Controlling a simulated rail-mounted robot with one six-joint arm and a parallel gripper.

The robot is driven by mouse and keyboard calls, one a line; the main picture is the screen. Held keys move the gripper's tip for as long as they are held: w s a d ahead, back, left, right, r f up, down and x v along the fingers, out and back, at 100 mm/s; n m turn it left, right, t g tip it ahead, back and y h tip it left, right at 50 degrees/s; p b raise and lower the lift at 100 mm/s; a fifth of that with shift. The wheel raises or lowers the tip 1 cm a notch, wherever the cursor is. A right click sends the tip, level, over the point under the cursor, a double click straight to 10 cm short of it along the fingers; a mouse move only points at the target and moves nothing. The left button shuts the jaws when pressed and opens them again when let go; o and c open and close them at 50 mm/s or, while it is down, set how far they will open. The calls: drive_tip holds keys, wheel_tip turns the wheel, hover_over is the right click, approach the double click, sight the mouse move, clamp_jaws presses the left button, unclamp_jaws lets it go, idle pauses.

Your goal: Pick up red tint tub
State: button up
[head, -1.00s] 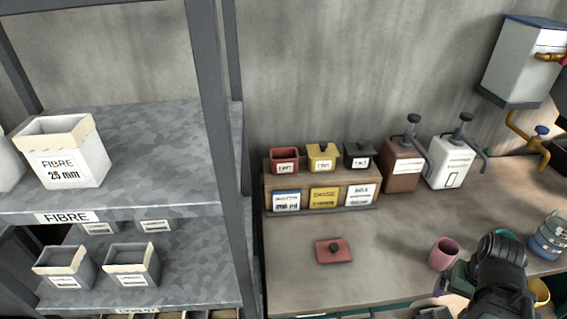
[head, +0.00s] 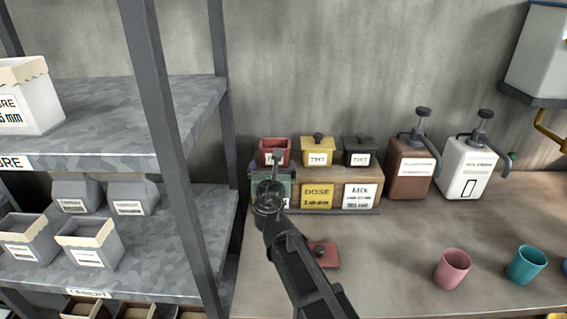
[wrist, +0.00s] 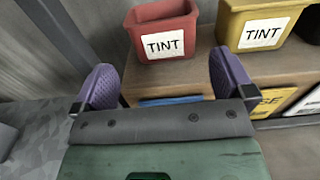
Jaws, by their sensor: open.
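The red tint tub (head: 275,146) stands without its lid on the wooden riser at the back left of the bench. In the wrist view the red tub (wrist: 161,34) sits upright just beyond my fingers, with its TINT label facing me. Its red lid (head: 322,255) with a dark knob lies on the bench. My gripper (head: 276,162) is in front of the tub in the head view and hides part of it. In the wrist view my gripper (wrist: 165,85) has its two purple fingers wide apart, with nothing between them.
A yellow tint tub (head: 318,151) and a black tint tub (head: 360,152) stand to the right on the riser (head: 381,172). Brown (head: 408,165) and white (head: 464,168) pump dispensers follow. A shelf post (head: 217,75) is close on the left. Pink (head: 452,268) and teal (head: 526,264) cups stand on the bench.

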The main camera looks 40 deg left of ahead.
drive_tip(key=x, duration=1.1)
drive_tip(key=shift+d, duration=0.2)
drive_tip(key=c, duration=0.6)
drive_tip(key=shift+r, duration=0.1)
wheel_tip(320, 180, up, 20)
drive_tip(key=p, duration=2)
